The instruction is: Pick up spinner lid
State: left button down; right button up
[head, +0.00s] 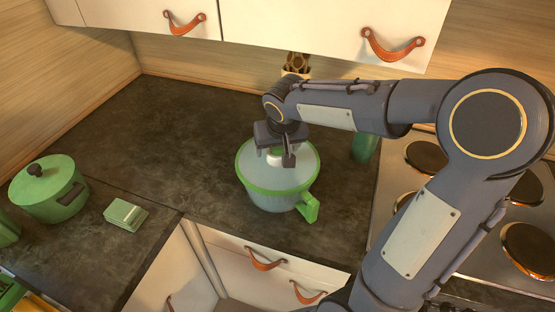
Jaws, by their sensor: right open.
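The spinner lid (296,177) is pale and translucent with a green rim. It sits on top of the salad spinner bowl (268,201), which has a green handle at its lower right and stands on the dark counter. My right gripper (279,160) is over the middle of the lid, pointing down, with its fingers apart around or just above the lid's central knob. The gripper partly hides the knob, and I cannot tell whether the fingers touch it. My left gripper is not in view.
A green pot (47,190) with a dark knob and a small green box (126,214) stand on the left counter. A stove (465,213) with several burners is at the right. A green container (364,147) stands behind my right arm. Cabinets with leather pulls (393,46) hang above.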

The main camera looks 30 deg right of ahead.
jog(key=c, duration=1.5)
jog(key=shift+r, duration=0.1)
